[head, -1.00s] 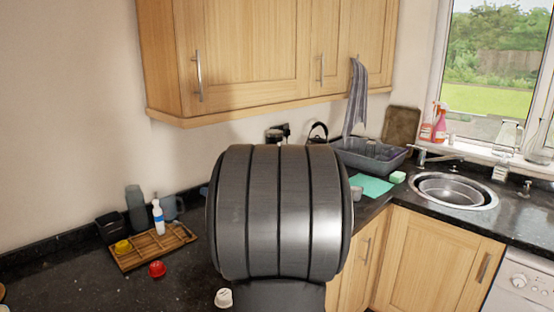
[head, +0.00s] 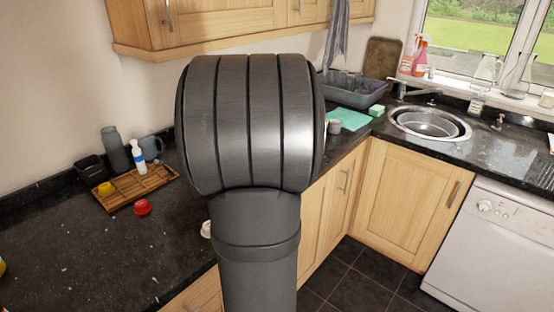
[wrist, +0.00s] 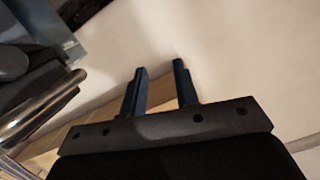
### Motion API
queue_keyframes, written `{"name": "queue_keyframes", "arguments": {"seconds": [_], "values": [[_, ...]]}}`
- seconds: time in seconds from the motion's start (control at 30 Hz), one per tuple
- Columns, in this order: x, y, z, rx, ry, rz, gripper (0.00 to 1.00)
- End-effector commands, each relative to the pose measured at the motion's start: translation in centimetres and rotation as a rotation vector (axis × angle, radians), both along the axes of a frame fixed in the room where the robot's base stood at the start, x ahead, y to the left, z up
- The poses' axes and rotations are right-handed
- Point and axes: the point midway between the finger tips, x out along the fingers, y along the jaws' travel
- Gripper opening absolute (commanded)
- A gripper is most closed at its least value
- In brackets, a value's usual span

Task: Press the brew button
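No brew button or coffee machine can be made out. My own arm fills the middle of the head view and hides part of the counter and the wall behind it. My gripper (wrist: 160,67) shows in the wrist view with its two dark blue fingers apart and nothing between them. A pale surface lies beyond the fingers. At the left of the wrist view is a dark object with a shiny metal bar (wrist: 50,105); I cannot tell what it is.
A wooden tray (head: 163,183) on the black counter (head: 90,250) holds a white-blue bottle (head: 139,157) and a yellow item (head: 105,189). A red item (head: 142,207) lies before it. A dish rack (head: 350,88) and sink (head: 430,122) are at right.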

Motion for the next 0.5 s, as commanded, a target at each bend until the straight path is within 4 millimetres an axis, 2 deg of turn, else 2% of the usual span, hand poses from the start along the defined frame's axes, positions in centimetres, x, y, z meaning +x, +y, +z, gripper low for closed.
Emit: {"name": "queue_keyframes", "arguments": {"seconds": [0.03, 0.1, 0.13, 0.5], "values": [[0.0, 0.0, 0.0, 0.0, 0.0, 0.0, 0.18], [0.0, 0.0, 0.0, 0.0, 0.0, 0.0, 0.04], [0.0, 0.0, 0.0, 0.0, 0.0, 0.0, 0.0], [0.0, 0.0, 0.0, 0.0, 0.0, 0.0, 0.0]]}}
